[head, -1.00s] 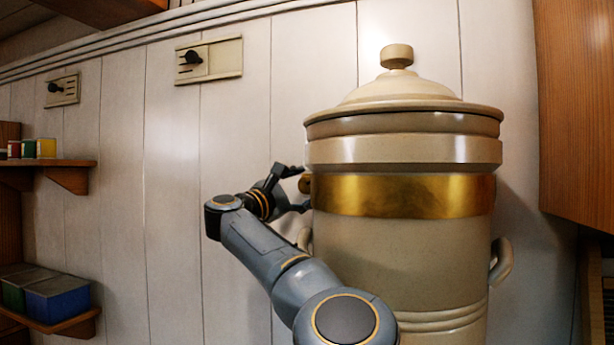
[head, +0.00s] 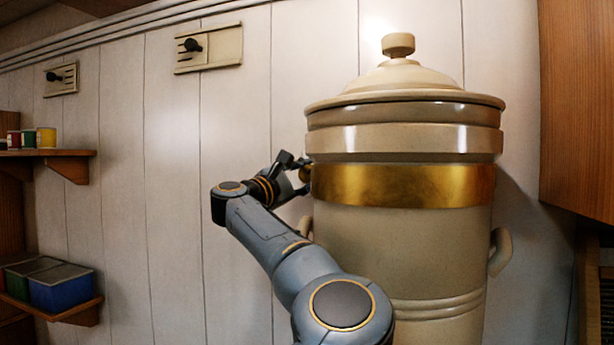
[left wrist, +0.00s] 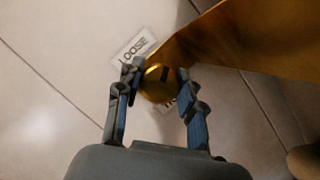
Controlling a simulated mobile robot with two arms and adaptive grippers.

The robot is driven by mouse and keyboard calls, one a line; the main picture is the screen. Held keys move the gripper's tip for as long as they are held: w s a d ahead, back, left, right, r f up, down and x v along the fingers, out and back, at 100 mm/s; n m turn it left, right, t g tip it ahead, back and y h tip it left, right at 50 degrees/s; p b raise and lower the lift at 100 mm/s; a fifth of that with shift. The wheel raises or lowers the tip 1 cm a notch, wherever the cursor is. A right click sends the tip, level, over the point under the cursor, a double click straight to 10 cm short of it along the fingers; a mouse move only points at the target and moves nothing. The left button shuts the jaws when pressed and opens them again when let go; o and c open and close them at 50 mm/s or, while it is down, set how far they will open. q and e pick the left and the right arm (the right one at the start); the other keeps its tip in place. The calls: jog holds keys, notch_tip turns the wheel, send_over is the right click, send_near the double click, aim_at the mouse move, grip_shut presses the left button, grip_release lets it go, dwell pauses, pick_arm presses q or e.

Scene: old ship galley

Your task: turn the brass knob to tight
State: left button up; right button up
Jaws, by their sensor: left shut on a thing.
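The brass knob (left wrist: 157,86) is round, with a dark mark on its face, and sits at the edge of the brass band (head: 403,186) around a large cream lidded urn (head: 400,250). My left gripper (left wrist: 160,88) is shut on the knob, one finger on each side. In the head view my left gripper (head: 297,170) is at the urn's left side and hides most of the knob. A white label reading LOOSE (left wrist: 134,47) is beyond the knob, up and left. Another label below the knob is mostly hidden by a finger. My right gripper is not in view.
The urn has a side handle (head: 501,251) on its right. A wooden cabinet (head: 577,110) is at the right edge. Shelves with small tins (head: 46,142) and a blue box (head: 61,289) are at the left. Two wall plates with dark knobs (head: 208,50) are higher up.

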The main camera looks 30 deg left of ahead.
pick_arm(q)
jog(key=m+b, duration=0.1)
jog(key=m, duration=0.1)
jog(key=shift+f+m+g+h, duration=0.15)
jog(key=shift+m+g+h, duration=0.15)
jog(key=shift+g, duration=0.1)
jog(key=shift+m+g+b, duration=0.4)
jog(key=shift+m+b, duration=0.15)
jog(key=shift+m, duration=0.35)
jog(key=m+g, duration=0.1)
jog(key=m, duration=0.1)
jog(key=shift+m, duration=0.4)
jog(key=shift+m+g, duration=0.5)
jog(key=shift+m, duration=0.6)
jog(key=m+g+y, duration=0.1)
jog(key=m, duration=0.2)
jog(key=m+g+y+p, duration=0.1)
jog(key=m, duration=0.1)
jog(key=shift+m+y, duration=0.3)
jog(key=m+g+y+p, duration=0.1)
jog(key=m, duration=0.2)
jog(key=shift+y, duration=0.4)
jog(key=shift+m+g+y+p, duration=0.35)
jog(key=shift+m+y, duration=0.35)
jog(key=shift+m, duration=0.4)
